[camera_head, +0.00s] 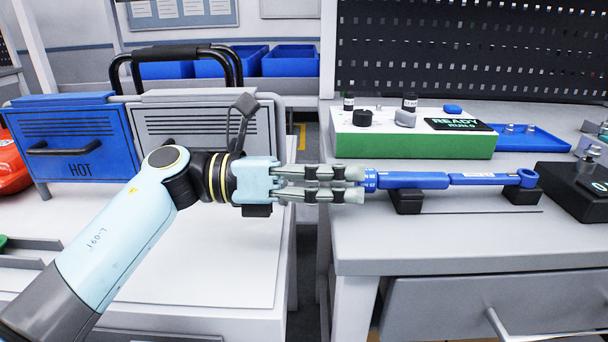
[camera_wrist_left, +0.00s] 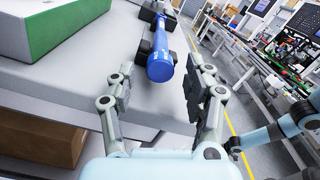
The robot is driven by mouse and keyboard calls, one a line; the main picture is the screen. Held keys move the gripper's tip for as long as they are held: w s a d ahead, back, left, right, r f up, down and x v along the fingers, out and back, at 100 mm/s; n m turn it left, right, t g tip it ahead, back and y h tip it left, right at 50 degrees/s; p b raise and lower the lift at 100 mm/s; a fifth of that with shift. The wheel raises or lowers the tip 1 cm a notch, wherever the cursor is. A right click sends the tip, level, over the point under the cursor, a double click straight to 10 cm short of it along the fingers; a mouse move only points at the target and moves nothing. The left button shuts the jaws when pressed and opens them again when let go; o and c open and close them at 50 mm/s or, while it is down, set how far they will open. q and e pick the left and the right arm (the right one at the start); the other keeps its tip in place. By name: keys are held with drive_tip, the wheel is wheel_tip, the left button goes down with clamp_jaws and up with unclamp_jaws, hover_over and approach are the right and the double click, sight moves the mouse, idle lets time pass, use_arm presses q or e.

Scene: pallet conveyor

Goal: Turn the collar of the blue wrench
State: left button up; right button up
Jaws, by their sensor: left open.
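The blue wrench (camera_head: 410,180) lies level across two black rests, its ring end at the right. Its collar (camera_head: 370,179) is at the left end, by the bench's left edge. My left gripper (camera_head: 361,185) comes from the left, its fingertips right at the collar. In the left wrist view the left gripper (camera_wrist_left: 158,90) is open. The round near end of the wrench (camera_wrist_left: 160,68) shows between and just beyond its fingers, with nothing gripped. Whether the fingers touch it I cannot tell. My right gripper is not in view.
A green and white box (camera_head: 415,144) with a READY display stands behind the wrench. A black device (camera_head: 575,192) and a blue tray (camera_head: 535,140) are at the right. A blue HOT unit (camera_head: 75,140) is at the left. The bench front (camera_head: 460,236) is clear.

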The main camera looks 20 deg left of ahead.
use_arm(q)
drive_tip(key=v, duration=1)
drive_tip(key=shift+a, duration=0.4)
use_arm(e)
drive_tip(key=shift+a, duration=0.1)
use_arm(q)
drive_tip(key=shift+s, duration=0.2)
